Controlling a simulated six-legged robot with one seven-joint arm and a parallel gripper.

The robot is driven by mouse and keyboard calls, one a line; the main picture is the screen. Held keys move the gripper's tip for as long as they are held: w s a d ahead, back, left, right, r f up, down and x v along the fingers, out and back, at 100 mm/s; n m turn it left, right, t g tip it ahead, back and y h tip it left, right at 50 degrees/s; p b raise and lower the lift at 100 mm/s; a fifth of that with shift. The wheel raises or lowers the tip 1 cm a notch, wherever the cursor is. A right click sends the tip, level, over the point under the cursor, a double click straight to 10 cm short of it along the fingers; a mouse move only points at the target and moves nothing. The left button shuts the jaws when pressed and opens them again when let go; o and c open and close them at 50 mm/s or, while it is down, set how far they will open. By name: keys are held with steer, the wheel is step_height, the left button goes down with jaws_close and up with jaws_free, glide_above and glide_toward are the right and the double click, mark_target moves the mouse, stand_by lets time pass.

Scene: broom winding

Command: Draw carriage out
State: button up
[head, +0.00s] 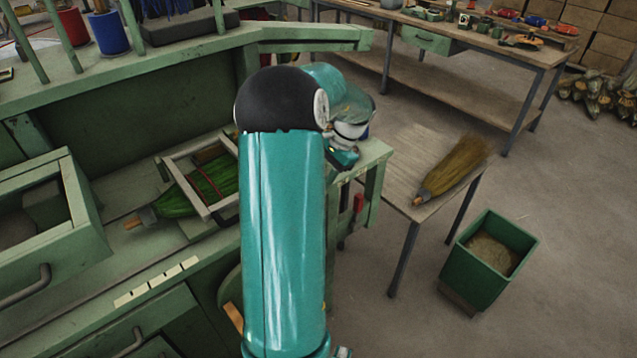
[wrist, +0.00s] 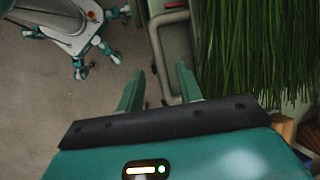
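In the head view a pale rectangular frame (head: 176,176) sits on the green bench, around a green-bristled broom (head: 178,205). At the left stands a green box-like part (head: 84,205) with a bar handle (head: 27,287). I cannot tell for sure which is the carriage. In the wrist view my gripper (wrist: 158,70) is open and empty. A bent metal handle (wrist: 157,45) on a green panel lies ahead between its fingers; contact cannot be told. Green bristles (wrist: 255,50) hang at the right. My arm hides part of the frame in the head view.
A side table (head: 410,185) holds a straw broom (head: 455,165). A green bin (head: 490,260) stands on the floor beside it. A long workbench (head: 480,45) with tools is at the back. The floor at the right is mostly clear.

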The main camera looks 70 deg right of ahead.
steer(key=v, duration=1)
steer(key=shift+r, duration=0.2)
steer(key=w+a+r+n, duration=0.3)
steer(key=w+a+n, duration=0.1)
steer(key=w+a, duration=0.45)
steer(key=w+a+r+n, duration=0.3)
steer(key=w+a+n, duration=0.1)
steer(key=w+a, duration=0.5)
steer(key=w+a+r+n+g+h, duration=0.1)
steer(key=w+a+n, duration=0.2)
steer(key=a, duration=0.5)
steer(key=w+a+r+n, duration=0.1)
steer(key=w+a+n, duration=0.25)
steer(key=a, duration=0.55)
steer(key=s+a+f+n+t, duration=0.1)
steer(key=a+n, duration=0.4)
steer(key=a, duration=0.5)
steer(key=s+a+f+n+t+h, duration=0.1)
steer(key=s+a+n, duration=0.2)
steer(key=a, duration=0.7)
steer(key=shift+a+f+n+h, duration=0.2)
steer(key=shift+n+h, duration=0.1)
steer(key=shift+n, duration=0.75)
